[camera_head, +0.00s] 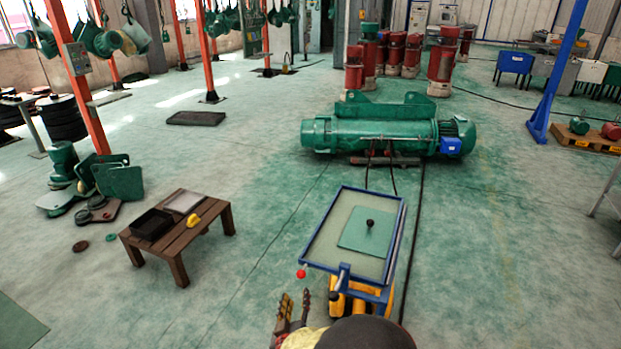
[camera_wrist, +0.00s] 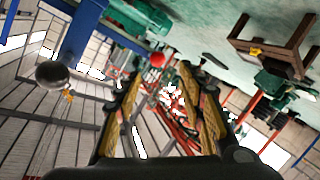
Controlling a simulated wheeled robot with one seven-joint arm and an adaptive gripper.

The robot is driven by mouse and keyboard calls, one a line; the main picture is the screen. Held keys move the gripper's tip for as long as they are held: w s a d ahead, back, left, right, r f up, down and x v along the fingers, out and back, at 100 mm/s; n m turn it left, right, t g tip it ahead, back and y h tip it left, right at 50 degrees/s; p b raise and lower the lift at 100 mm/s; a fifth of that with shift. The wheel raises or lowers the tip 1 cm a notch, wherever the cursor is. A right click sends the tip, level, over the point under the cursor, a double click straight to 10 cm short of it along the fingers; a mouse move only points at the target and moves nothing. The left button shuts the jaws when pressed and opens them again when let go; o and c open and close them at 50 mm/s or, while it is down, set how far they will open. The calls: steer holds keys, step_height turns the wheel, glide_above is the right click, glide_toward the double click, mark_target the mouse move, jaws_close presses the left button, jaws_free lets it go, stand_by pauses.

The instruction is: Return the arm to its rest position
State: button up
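My gripper (camera_head: 294,301) is at the bottom centre of the head view, beside the near left corner of a blue-framed cart (camera_head: 327,214). Its two fingers point upward in the picture. In the wrist view my gripper (camera_wrist: 162,74) has its fingers spread, with a clear gap and nothing held between them. Most of my arm is out of view, and a dark rounded shape covers part of the cart's near end.
On the cart lies a green plate (camera_head: 353,240) with a black knob (camera_head: 370,223). A low wooden table (camera_head: 192,238) at left bears a black tray (camera_head: 152,224) and a yellow piece (camera_head: 193,220). A large green hoist (camera_head: 370,133) stands behind the cart. Floor between table and cart is clear.

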steer(key=s+a+f+g+y, duration=0.2)
steer(key=s+a+f+g, duration=0.15)
steer(key=f, duration=0.45)
steer(key=s+a+g+y, duration=0.2)
steer(key=s+g, duration=0.5)
steer(key=s, duration=0.4)
steer(key=s+d+r+m+h, duration=0.1)
steer(key=s+d+r+m, duration=0.2)
steer(key=s+d+r, duration=0.4)
steer(key=s+d+r+m+h, duration=0.2)
steer(key=s+d+r, duration=0.5)
steer(key=d+r, duration=1.6)
step_height(320, 180, up, 3)
steer(key=shift+d+f+m+t, duration=0.2)
steer(key=shift+d+m+t, duration=0.2)
steer(key=shift+m, duration=0.4)
